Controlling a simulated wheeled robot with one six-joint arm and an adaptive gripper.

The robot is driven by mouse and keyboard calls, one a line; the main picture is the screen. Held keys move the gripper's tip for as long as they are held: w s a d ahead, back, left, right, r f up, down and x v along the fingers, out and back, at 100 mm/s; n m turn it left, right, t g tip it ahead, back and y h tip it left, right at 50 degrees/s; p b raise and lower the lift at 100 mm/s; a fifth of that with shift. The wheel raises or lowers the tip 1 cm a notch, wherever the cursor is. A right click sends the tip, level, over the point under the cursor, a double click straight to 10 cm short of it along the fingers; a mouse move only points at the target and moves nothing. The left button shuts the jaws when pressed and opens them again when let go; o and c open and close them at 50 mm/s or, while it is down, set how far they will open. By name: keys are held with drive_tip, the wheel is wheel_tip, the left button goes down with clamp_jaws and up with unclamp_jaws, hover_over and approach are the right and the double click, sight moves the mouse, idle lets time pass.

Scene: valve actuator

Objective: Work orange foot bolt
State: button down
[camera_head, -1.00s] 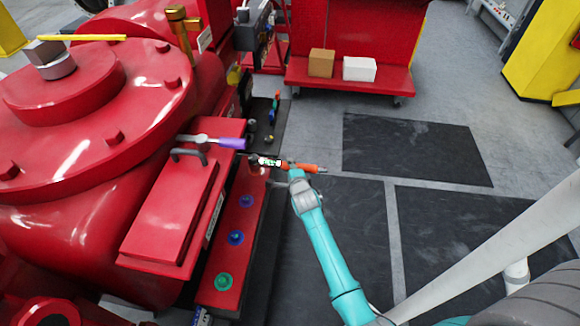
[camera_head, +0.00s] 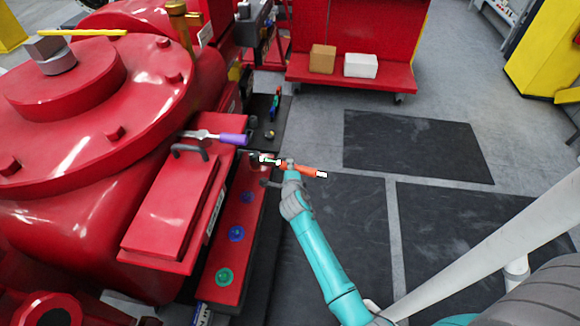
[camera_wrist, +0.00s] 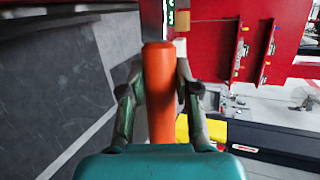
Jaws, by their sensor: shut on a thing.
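My gripper (camera_head: 289,166) is shut on the orange handle (camera_head: 309,171) of a long tool. The handle also fills the middle of the wrist view (camera_wrist: 160,88), with a finger on each side. The tool's shaft has a small lit display (camera_head: 270,160) and runs left to a dark head (camera_head: 255,158) over the far end of the red foot ledge (camera_head: 228,255). I see no orange bolt; the spot under the head is hidden, and whether the head sits on a bolt I cannot tell. Bolts with purple (camera_head: 246,198), blue (camera_head: 236,233) and green (camera_head: 224,276) rings sit along the ledge.
The large red valve body (camera_head: 90,120) stands at left. A purple-handled tool (camera_head: 232,138) lies on the red box (camera_head: 180,215) beside the ledge. A red cart (camera_head: 350,73) with two small boxes stands at the back. Dark floor mats (camera_head: 415,145) lie clear at right.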

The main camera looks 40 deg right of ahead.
drive_tip(key=shift+s+a+r, duration=0.1)
drive_tip(key=shift+a+r, duration=0.05)
drive_tip(key=shift+a, duration=0.1)
drive_tip(key=shift+a+m, duration=0.1)
drive_tip(key=shift+m, duration=0.2)
drive_tip(key=shift+s+a+m+g+h, duration=0.2)
drive_tip(key=shift+a+m+g+h, duration=0.3)
drive_tip(key=shift+a+g+h, duration=0.05)
drive_tip(key=shift+s+a+m+g+h, duration=0.15)
drive_tip(key=shift+a+m+g+h, duration=0.35)
drive_tip(key=shift+a+g+h, duration=0.05)
idle(0.4)
drive_tip(key=shift+r, duration=0.1)
drive_tip(key=shift+r, duration=2.35)
drive_tip(key=shift+s, duration=0.1)
